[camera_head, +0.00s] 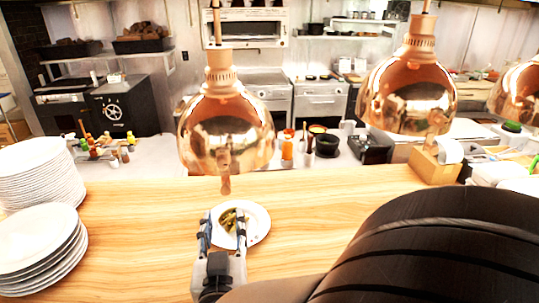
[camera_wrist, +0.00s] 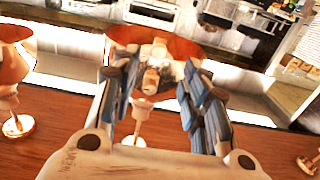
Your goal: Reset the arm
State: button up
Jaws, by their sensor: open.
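My gripper (camera_head: 222,228) is open and empty in the head view, over the wooden counter (camera_head: 330,205). Its two blue-grey fingers overlap a white plate (camera_head: 259,232) with green and yellow food (camera_head: 228,220) on it. I cannot tell the exact height of the fingers above the plate. In the wrist view my gripper (camera_wrist: 153,90) points across the counter, with a copper heat lamp (camera_wrist: 180,50) beyond and between the spread fingers. My dark arm fills the lower right of the head view.
Copper heat lamps hang above the counter, one (camera_head: 226,125) just beyond my gripper and another (camera_head: 408,90) to the right. Stacked white plates (camera_head: 40,250) stand at the left. A wooden box (camera_head: 434,166) sits at the right. The counter's middle is mostly clear.

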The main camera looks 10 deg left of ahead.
jog(key=shift+s+d, duration=0.15)
jog(key=shift+s, duration=0.35)
jog(key=d+g, duration=0.7)
jog(key=d, duration=0.5)
jog(key=s+d+f+m+g+h, duration=0.1)
jog(key=s+d+g+h, duration=0.1)
jog(key=s+d, duration=0.6)
jog(key=s+d+f+m+g+h, duration=0.1)
jog(key=s+d+f+g+h, duration=0.1)
jog(key=s+d, duration=0.6)
jog(key=shift+s+d+m+g+b, duration=0.3)
jog(key=shift+d+m+g+b, duration=0.15)
jog(key=shift+g, duration=0.45)
